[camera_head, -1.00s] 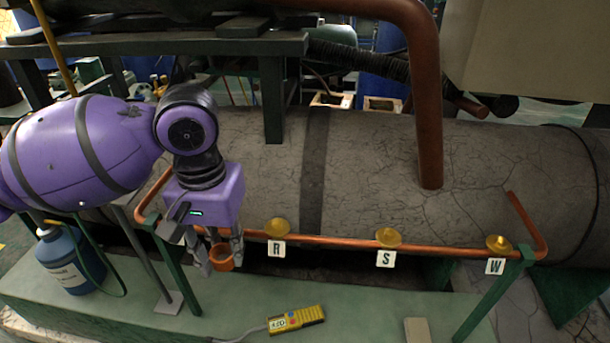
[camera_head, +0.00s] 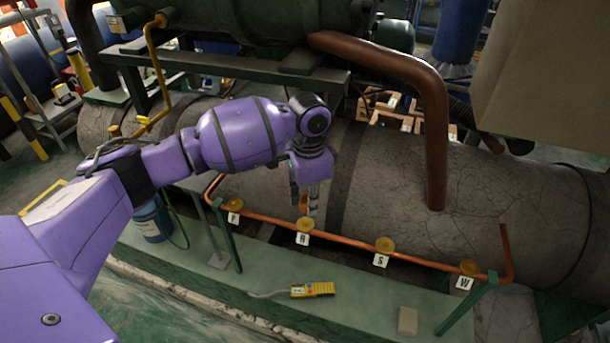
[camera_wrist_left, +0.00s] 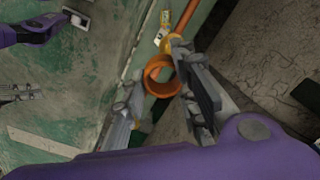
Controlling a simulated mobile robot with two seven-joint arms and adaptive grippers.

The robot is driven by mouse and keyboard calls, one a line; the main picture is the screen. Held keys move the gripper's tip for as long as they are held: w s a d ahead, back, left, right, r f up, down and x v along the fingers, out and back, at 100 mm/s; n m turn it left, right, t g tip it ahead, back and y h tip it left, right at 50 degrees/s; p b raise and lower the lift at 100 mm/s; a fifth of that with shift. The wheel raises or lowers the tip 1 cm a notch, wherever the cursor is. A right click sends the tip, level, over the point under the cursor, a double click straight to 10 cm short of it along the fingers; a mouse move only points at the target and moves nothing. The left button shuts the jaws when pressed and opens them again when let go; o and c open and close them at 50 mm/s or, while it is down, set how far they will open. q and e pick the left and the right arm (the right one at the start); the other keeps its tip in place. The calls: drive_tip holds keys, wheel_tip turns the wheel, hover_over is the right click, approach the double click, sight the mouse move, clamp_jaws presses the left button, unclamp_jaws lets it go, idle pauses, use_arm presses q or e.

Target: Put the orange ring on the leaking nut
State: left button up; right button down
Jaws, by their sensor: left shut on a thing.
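My left gripper (camera_head: 308,203) is shut on the orange ring (camera_head: 304,203), just above the brass nut labelled R (camera_head: 305,225) in the head view. In the left wrist view the ring (camera_wrist_left: 160,77) hangs between the fingertips, its opening showing, with a brass nut (camera_wrist_left: 178,45) just beyond it. I cannot tell whether they touch. Other brass nuts sit on the copper pipe: P (camera_head: 236,204), S (camera_head: 384,244) and W (camera_head: 469,267). No visible sign shows which nut leaks. A grey jawed part at the wrist view's left edge looks like my right gripper (camera_wrist_left: 18,93); its state is unclear.
The copper pipe (camera_head: 345,240) runs on green posts before a large cracked grey cylinder (camera_head: 400,165). A thick brown pipe (camera_head: 436,140) rises at right. A yellow handheld meter (camera_head: 312,289) and a small block (camera_head: 407,320) lie on the green ledge.

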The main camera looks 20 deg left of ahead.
use_arm(q)
drive_tip(key=m, duration=0.1)
drive_tip(key=w+a+m, duration=0.1)
drive_tip(key=f+m, duration=0.1)
drive_tip(key=m, duration=0.1)
drive_tip(key=shift+w+a, duration=0.15)
drive_tip(key=shift+w, duration=0.1)
drive_tip(key=shift+f+b, duration=0.4)
drive_tip(key=shift+f, duration=0.55)
drive_tip(key=shift+f+b, duration=0.45)
drive_tip(key=shift+f, duration=0.55)
drive_tip(key=shift+r, duration=0.1)
use_arm(e)
drive_tip(key=shift+s+d+f, duration=0.15)
drive_tip(key=shift+d+f, duration=0.05)
drive_tip(key=shift+f, duration=0.25)
drive_tip(key=shift+s+d+f, duration=0.15)
drive_tip(key=shift+f, duration=0.3)
drive_tip(key=shift+s, duration=0.1)
